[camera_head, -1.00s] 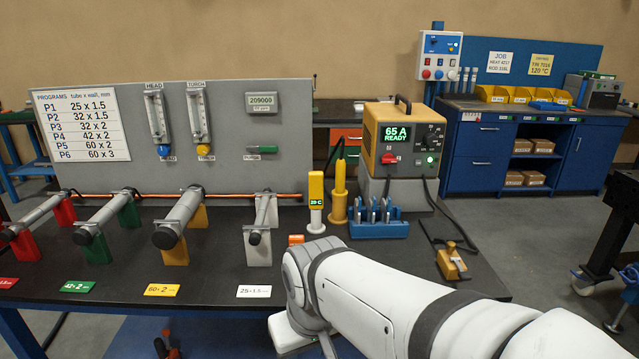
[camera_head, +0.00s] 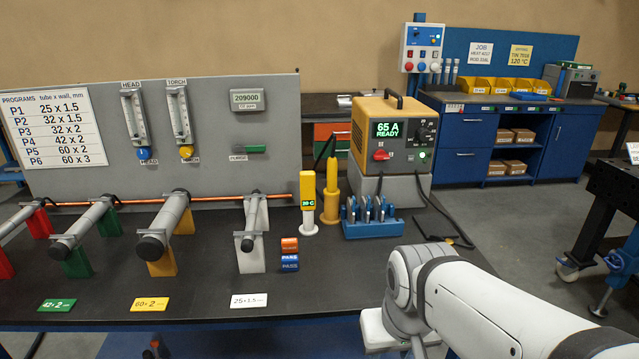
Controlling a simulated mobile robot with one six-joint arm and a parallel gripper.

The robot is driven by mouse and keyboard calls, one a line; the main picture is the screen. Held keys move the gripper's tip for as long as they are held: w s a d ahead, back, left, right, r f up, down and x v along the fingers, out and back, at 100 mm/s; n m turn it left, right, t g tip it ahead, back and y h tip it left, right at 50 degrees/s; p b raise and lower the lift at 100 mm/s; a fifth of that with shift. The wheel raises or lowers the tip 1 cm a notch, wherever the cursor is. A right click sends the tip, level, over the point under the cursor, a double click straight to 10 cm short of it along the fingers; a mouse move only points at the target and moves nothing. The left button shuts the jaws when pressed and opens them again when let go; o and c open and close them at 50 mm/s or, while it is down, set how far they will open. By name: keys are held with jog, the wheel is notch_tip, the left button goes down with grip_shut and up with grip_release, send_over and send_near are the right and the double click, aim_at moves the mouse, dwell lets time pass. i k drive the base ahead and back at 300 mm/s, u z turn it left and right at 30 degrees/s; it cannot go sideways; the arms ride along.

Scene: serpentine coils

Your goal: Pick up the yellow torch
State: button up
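A white block shows under that joint. No gripper fingers show. The arm is clear of the torch in the picture.
The orange power unit (camera_head: 389,140) reading 65 A stands behind the rack. Several tubes on coloured stands (camera_head: 162,262) fill the left bench. The bench front (camera_head: 330,290) is bare between tags and arm.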

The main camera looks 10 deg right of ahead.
aim_at(331, 190)
jog(key=u, duration=0.05)
jog(key=i, duration=1)
jog(key=z, duration=0.05)
